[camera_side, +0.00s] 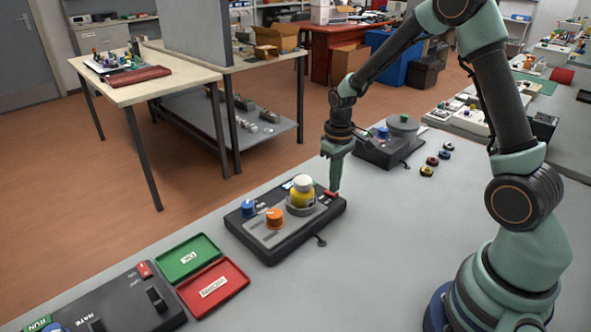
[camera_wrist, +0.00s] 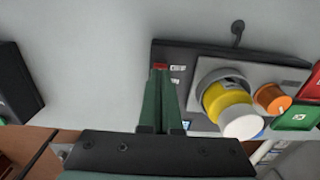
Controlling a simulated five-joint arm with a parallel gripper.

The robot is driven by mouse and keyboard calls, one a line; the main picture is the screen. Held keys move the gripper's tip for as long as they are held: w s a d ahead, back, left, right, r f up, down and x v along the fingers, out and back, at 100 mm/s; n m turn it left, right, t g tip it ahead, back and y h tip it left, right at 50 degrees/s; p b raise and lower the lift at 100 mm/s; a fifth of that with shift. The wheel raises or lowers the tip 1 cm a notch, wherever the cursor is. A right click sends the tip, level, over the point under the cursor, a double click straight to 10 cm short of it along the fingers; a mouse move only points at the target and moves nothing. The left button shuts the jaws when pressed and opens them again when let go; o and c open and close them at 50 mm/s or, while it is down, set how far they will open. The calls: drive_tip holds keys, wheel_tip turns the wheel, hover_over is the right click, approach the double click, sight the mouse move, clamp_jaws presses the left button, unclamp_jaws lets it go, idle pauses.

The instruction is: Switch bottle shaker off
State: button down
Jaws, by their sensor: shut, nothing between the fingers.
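The bottle shaker (camera_side: 268,245) is a dark box with a grey top panel, a blue knob (camera_side: 248,208) and an orange knob (camera_side: 274,216). A yellow bottle (camera_side: 301,198) with a white cap stands in its round holder. A small red switch (camera_side: 331,194) sits at its right end; it also shows in the wrist view (camera_wrist: 160,66) beside small white labels. My gripper (camera_side: 336,190) is shut and empty, pointing down at the red switch. In the wrist view its fingertips (camera_wrist: 160,74) are right at the switch and partly cover it. I cannot tell whether they touch it.
A green tray (camera_side: 207,244) and a red tray (camera_side: 241,279) lie left of the shaker. A dark control box (camera_side: 110,307) is at the front left. Another device (camera_side: 388,155) with a round grey top stands behind, near several small coloured rings (camera_side: 432,161). The table right of the shaker is clear.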

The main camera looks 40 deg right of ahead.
drive_tip(key=shift+f, duration=0.55)
drive_tip(key=shift+r, duration=3.55)
drive_tip(key=shift+r, duration=0.15)
drive_tip(key=s+a+r+t, duration=0.5)
drive_tip(key=s+a+r, duration=0.4)
drive_tip(key=s+r, duration=0.2)
wheel_tip(320, 180, up, 2)
drive_tip(key=shift+s+r+t, duration=0.1)
drive_tip(key=shift+s+t, duration=0.2)
drive_tip(key=shift+s, duration=0.1)
